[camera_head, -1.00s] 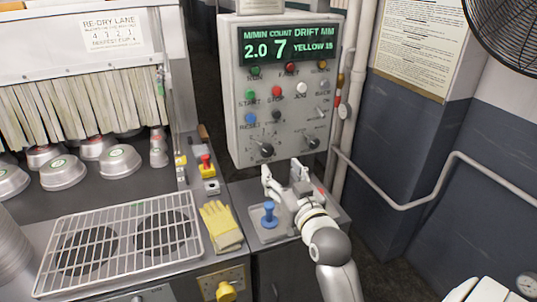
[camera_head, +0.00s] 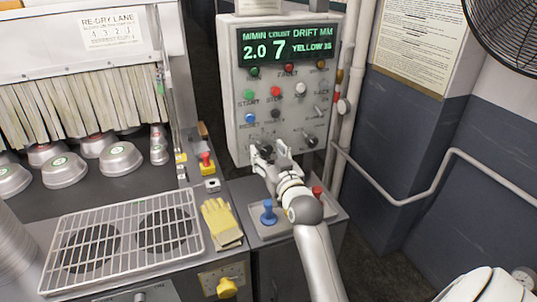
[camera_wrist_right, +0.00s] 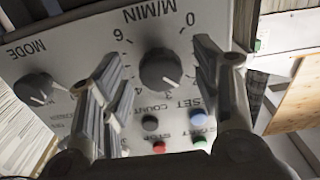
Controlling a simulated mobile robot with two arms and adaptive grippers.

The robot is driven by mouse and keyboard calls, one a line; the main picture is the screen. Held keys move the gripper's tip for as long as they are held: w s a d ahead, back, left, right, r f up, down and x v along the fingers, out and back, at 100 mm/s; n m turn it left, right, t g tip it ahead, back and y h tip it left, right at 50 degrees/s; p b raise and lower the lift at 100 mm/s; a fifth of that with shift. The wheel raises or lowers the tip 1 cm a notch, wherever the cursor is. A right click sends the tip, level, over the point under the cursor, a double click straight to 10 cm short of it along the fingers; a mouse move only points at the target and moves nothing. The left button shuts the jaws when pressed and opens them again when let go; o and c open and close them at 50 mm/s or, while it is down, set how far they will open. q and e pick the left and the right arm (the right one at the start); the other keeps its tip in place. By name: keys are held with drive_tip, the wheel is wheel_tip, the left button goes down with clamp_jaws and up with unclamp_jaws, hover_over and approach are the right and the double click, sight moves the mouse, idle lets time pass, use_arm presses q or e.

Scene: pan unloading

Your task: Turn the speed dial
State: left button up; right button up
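The speed dial (camera_wrist_right: 160,70) is a dark round knob with a pointer ridge, under an M/MIN scale on the grey control panel (camera_head: 236,95). My right gripper (camera_head: 270,149) is at the lower left of the panel. In the right wrist view, its two fingers (camera_wrist_right: 162,85) are spread on either side of the dial, with a visible gap to it on both sides. In the head view the gripper partly hides the dial. The panel display (camera_head: 288,46) reads 2.0 under M/MIN and 7 under COUNT. My left gripper is not in view.
The mode dial (camera_wrist_right: 36,88) sits beside the speed dial. Coloured buttons, such as the green one (camera_head: 249,94), are close by. A blue-knobbed stick (camera_head: 268,211) stands on the ledge below. Yellow gloves (camera_head: 221,222) and a wire rack (camera_head: 120,235) lie to the left.

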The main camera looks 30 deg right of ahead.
drive_tip(key=c, duration=1)
drive_tip(key=m+p, duration=0.3)
drive_tip(key=m, duration=0.1)
drive_tip(key=shift+a+r, duration=0.1)
drive_tip(key=shift+r, duration=0.05)
drive_tip(key=shift+m+p, duration=1.2)
drive_tip(key=shift+m, duration=1.1)
drive_tip(key=o, duration=1.1)
drive_tip(key=shift+c, duration=0.2)
